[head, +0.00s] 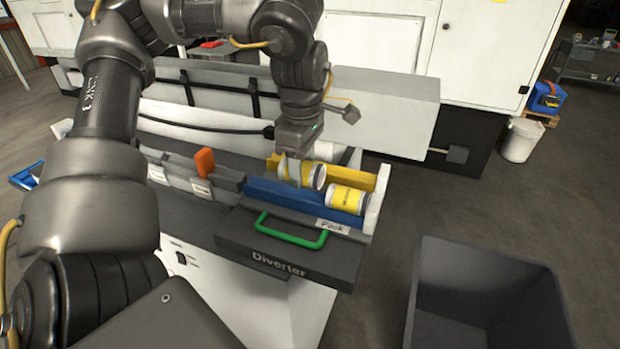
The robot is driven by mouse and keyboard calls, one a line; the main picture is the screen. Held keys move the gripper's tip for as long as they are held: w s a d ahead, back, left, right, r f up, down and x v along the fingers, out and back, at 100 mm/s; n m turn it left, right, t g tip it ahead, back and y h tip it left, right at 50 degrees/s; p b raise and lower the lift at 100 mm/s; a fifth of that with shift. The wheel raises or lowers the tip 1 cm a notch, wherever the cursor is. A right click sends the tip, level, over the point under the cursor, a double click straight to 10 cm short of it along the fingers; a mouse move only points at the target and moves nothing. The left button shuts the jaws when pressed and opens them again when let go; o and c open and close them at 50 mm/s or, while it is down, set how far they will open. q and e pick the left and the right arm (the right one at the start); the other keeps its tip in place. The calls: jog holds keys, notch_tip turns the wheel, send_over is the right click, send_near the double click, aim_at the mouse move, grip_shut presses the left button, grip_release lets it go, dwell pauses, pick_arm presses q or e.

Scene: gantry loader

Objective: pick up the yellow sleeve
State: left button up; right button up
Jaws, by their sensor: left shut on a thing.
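Two yellow sleeves with pale ends show on the machine near the Pack label. My left gripper (294,172) reaches down from above and is shut on the farther yellow sleeve (313,176). Its fingers hide part of this sleeve. I cannot tell whether the sleeve still touches the tray under it. The other yellow sleeve (346,199) lies on its side just to the right and nearer, in the blue-sided channel (285,196). My right gripper is not in view.
The Diverter drawer front (285,260) has a green handle (290,232). A yellow rail (357,177) runs behind the sleeves. An open dark bin (487,258) stands on the floor at the right.

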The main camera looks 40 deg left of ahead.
pick_arm(q)
jog(key=s+a+r, duration=0.2)
jog(key=s+r, duration=0.5)
jog(key=s, duration=0.5)
jog(key=shift+a+r, duration=0.2)
jog(key=shift+r, duration=0.05)
